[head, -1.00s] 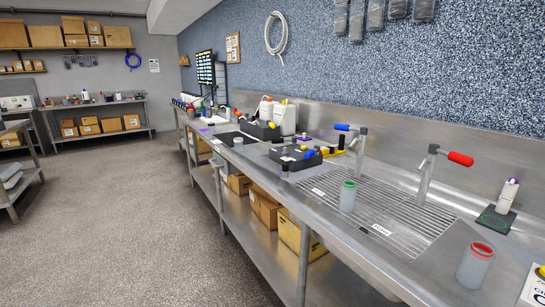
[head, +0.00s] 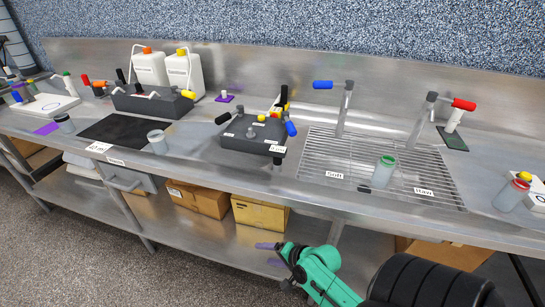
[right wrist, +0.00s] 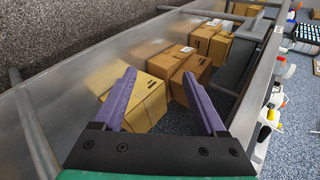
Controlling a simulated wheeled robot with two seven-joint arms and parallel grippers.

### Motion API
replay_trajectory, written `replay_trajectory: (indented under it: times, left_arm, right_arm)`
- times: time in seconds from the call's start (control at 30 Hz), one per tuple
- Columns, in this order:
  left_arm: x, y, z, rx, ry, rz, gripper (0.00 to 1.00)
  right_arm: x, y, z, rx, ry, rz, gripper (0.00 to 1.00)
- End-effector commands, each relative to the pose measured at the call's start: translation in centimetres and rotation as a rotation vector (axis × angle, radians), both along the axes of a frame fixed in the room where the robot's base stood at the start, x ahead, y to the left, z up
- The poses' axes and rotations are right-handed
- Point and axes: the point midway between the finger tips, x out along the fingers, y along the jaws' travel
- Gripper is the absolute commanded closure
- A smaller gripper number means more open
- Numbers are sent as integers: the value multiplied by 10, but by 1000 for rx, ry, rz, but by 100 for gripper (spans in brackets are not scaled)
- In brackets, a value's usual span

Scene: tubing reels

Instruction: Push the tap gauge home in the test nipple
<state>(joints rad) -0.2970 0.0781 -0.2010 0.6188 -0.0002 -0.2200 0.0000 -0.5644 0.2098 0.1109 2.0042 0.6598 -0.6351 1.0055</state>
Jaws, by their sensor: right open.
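A dark block (head: 250,136) with black, blue and yellow handled fittings and several small grey pegs stands mid-bench. A second dark block (head: 155,103) with similar fittings stands further left. I cannot tell which small piece is the tap gauge or which opening is the test nipple. My right gripper (head: 271,254) is low in front of the bench, below the counter edge and apart from both blocks. In the right wrist view its purple fingers (right wrist: 160,78) are spread and empty, facing boxes on the lower shelf. My left gripper is out of view.
The counter edge (head: 230,170) lies above my right gripper. Cardboard boxes (head: 262,214) sit on the lower shelf. To the right are a sink grate (head: 335,160), two taps and a green-rimmed jar (head: 383,172). A black mat (head: 125,130) lies left.

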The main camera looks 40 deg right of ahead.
Motion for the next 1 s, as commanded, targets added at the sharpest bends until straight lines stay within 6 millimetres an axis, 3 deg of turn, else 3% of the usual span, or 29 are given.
replay_trajectory:
  times: [0.03,0.1,0.17,0.3,0.4,0.57,0.8,1.0]
  left_arm:
    - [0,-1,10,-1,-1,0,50]
    - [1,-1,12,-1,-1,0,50]
    - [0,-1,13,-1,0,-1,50]
    - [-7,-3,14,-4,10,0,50]
    - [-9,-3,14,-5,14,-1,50]
    - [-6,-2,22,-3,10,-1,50]
    - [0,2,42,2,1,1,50]
    - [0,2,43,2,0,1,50]
  right_arm:
    - [11,-6,42,138,-54,-99,26]
    - [25,-19,75,367,-118,-261,26]
    - [34,-35,100,577,-174,-401,26]
    - [44,-90,146,1080,-309,-701,26]
    - [42,-129,168,1383,-397,-848,26]
    - [47,-157,183,1593,-461,-926,26]
    - [106,-167,184,1592,-461,-924,26]
    - [134,-171,180,1589,-458,-925,26]
